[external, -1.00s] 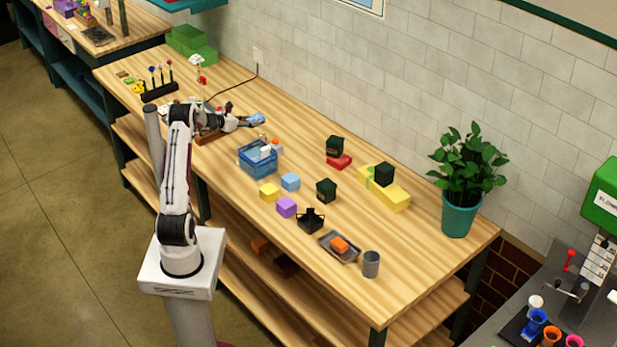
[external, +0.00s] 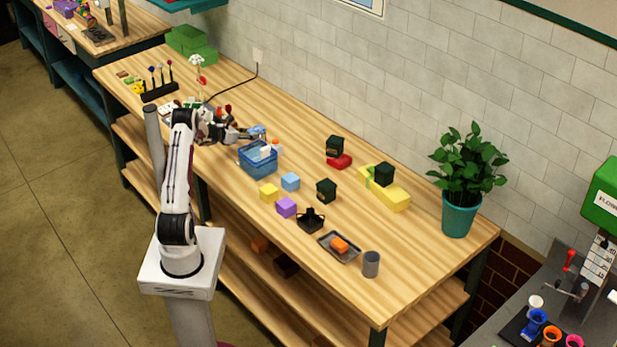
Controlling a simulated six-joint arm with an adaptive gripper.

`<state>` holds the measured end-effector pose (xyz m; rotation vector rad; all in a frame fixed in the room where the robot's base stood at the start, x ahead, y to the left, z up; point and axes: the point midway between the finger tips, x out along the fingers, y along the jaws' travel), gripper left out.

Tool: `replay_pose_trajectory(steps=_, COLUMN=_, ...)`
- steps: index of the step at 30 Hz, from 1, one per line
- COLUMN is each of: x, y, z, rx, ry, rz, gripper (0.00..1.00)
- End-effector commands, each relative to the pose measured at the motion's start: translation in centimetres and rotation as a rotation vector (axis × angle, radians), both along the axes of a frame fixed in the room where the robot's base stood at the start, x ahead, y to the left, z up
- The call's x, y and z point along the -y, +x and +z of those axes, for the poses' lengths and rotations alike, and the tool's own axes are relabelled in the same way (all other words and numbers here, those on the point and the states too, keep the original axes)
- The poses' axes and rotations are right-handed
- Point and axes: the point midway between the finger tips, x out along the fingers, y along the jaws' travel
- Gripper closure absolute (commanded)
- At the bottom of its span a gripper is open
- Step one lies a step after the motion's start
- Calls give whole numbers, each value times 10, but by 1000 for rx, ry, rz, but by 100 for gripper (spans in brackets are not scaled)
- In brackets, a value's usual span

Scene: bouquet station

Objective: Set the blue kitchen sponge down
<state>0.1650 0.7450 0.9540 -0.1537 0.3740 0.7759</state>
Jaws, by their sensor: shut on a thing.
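My gripper (external: 250,133) is shut on the blue kitchen sponge (external: 259,130), which shows as a small blue patch at the fingertips. It is just behind the blue basket (external: 258,160), near the basket's back rim. The gripper covers part of the sponge. I cannot tell whether the sponge touches the table or the basket.
The basket holds white and orange items. A light blue block (external: 290,181), a yellow block (external: 269,192) and a purple block (external: 286,207) lie in front. A dark box (external: 326,190) stands to the right. The wooden table (external: 400,265) has clear room near its right end.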

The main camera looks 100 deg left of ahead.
Motion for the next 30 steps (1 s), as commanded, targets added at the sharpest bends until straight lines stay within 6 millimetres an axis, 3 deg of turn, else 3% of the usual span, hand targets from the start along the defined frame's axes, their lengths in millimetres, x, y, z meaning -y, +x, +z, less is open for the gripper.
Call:
replay_pose_trajectory(steps=8, x=0, y=0, z=-26, rx=1, ry=-1, rz=0, gripper=80)
replay_pose_trajectory(steps=23, x=0, y=0, z=-31, rx=1, ry=-1, rz=-1, gripper=80)
replay_pose_trajectory(steps=24, x=0, y=0, z=-31, rx=1, ry=-1, rz=-1, gripper=61)
replay_pose_trajectory(steps=25, x=0, y=0, z=-31, rx=1, ry=-1, rz=-1, gripper=53)
replay_pose_trajectory(steps=26, x=0, y=0, z=-31, rx=1, ry=-1, rz=-1, gripper=49)
replay_pose_trajectory(steps=30, x=0, y=0, z=-31, rx=1, ry=-1, rz=0, gripper=49)
